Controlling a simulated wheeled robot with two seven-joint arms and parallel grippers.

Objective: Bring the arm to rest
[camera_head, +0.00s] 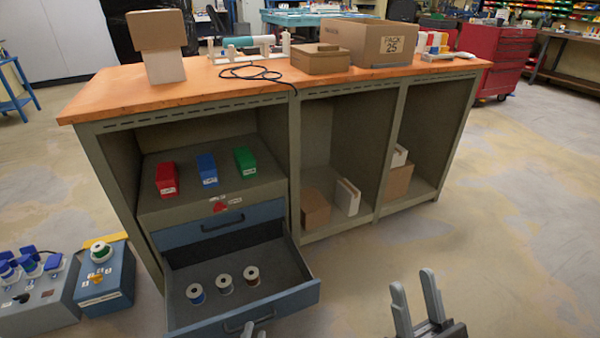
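My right gripper (415,295) stands at the bottom of the head view, right of the open drawer. Its two grey fingers point up and are spread apart with nothing between them. Only the fingertips of my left gripper (254,331) show at the bottom edge, by the front and handle of the open drawer (295,298). The rest of the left gripper is out of view, so its opening and any contact with the handle cannot be told.
The workbench (215,98) carries cardboard boxes (383,42) and a black cable. Red (167,179), blue (207,169) and green (245,161) boxes sit on its left shelf. A blue box with a green spool (108,283) stands at left. Floor at right is clear.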

